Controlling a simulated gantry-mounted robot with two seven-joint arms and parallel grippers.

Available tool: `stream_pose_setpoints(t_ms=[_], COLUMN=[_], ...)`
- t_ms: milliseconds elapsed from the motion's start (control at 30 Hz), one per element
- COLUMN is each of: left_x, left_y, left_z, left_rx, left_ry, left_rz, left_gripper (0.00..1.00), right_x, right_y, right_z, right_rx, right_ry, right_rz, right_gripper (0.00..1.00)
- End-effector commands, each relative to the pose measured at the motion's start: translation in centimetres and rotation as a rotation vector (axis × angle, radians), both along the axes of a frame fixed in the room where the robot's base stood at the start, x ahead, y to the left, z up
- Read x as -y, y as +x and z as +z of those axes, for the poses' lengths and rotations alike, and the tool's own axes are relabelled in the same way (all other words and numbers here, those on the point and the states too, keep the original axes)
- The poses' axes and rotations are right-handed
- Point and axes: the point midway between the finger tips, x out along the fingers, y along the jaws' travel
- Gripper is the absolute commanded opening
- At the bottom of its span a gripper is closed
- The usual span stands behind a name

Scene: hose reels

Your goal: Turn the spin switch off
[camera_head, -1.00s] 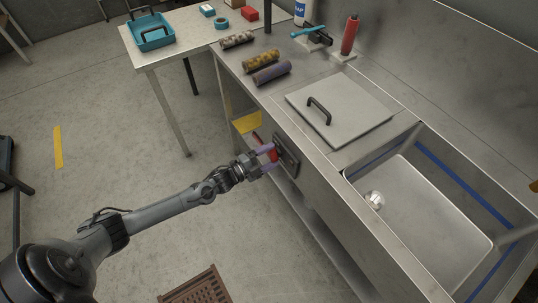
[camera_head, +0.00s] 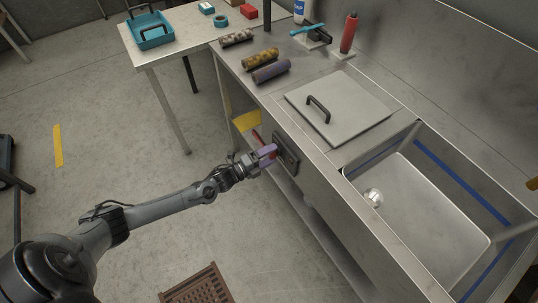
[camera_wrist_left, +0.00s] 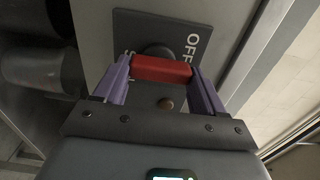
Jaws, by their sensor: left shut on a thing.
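The spin switch has a red handle (camera_wrist_left: 161,69) on a dark plate (camera_head: 287,156) on the front of the metal sink bench. My left gripper (camera_head: 268,152) is shut on the red handle, with its purple fingers at the two ends of it in the left wrist view. The plate also shows in the left wrist view (camera_wrist_left: 133,25). The word OFF (camera_wrist_left: 191,45) is on the plate to the right of the handle. Another label at the left is mostly hidden by a finger. My right gripper is not in view.
The bench has a sink basin (camera_head: 430,215) at the right and a flat lid (camera_head: 345,110) with a black handle. Several patterned rollers lie behind. A blue tray (camera_head: 152,38) is on the side table. A brown grate (camera_head: 197,287) is on the floor.

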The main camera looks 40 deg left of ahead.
Motion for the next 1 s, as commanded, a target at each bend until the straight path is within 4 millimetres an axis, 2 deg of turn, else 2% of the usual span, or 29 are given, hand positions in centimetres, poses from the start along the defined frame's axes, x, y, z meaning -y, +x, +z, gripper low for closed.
stream_pose_setpoints(t_ms=[200, 233, 367, 767, 1000], left_x=[0.0, 0.0, 0.0, -0.2, -1.1], left_y=[0.0, 0.0, 0.0, -0.5, -3.5], left_z=[0.0, 0.0, 0.0, 0.0, 0.1], left_rx=[0.001, 0.001, 0.001, -0.001, -0.004], left_ry=[0.004, 0.004, 0.003, 0.001, 0.001], left_rz=[0.0, 0.0, 0.0, 0.0, 0.0], left_gripper=[0.4, 0.75, 0.95, 0.96, 0.96], right_x=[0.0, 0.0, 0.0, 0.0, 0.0], right_y=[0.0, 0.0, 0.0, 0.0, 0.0], right_z=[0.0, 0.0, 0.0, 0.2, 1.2], right_rx=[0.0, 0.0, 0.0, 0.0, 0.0], right_ry=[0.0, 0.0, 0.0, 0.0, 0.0], right_rz=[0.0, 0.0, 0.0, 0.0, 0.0], right_gripper=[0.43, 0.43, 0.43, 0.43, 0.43])
